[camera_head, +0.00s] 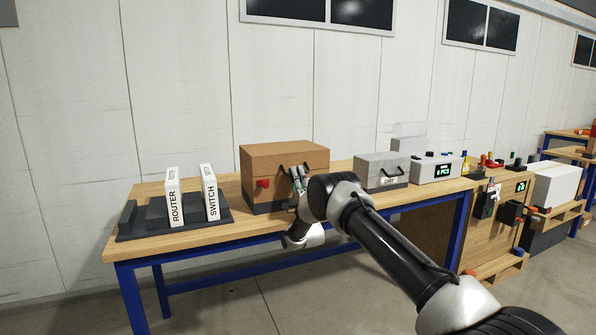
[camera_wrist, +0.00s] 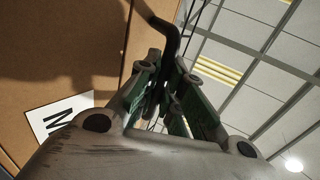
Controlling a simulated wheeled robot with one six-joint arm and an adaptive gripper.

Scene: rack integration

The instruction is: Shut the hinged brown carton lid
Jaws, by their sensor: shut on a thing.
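The brown carton (camera_head: 262,170) stands on the wooden bench. Its lid (camera_head: 285,148) looks level across the top; I cannot tell whether a gap is left at the seam. My gripper (camera_head: 298,176) is at the carton's front right side, shut on the black handle. In the wrist view the dark, bent handle (camera_wrist: 172,28) runs between the green-padded fingers of my gripper (camera_wrist: 170,85). The brown carton face (camera_wrist: 60,55) fills the left of that view, with part of a white label (camera_wrist: 55,115). The fingers hide part of the handle.
A red part (camera_head: 263,183) is on the carton's front. A dark rack (camera_head: 150,218) with white ROUTER (camera_head: 174,200) and SWITCH (camera_head: 210,192) units stands left on the bench (camera_head: 115,245). A grey lidded box (camera_head: 382,170) stands right, beyond my arm.

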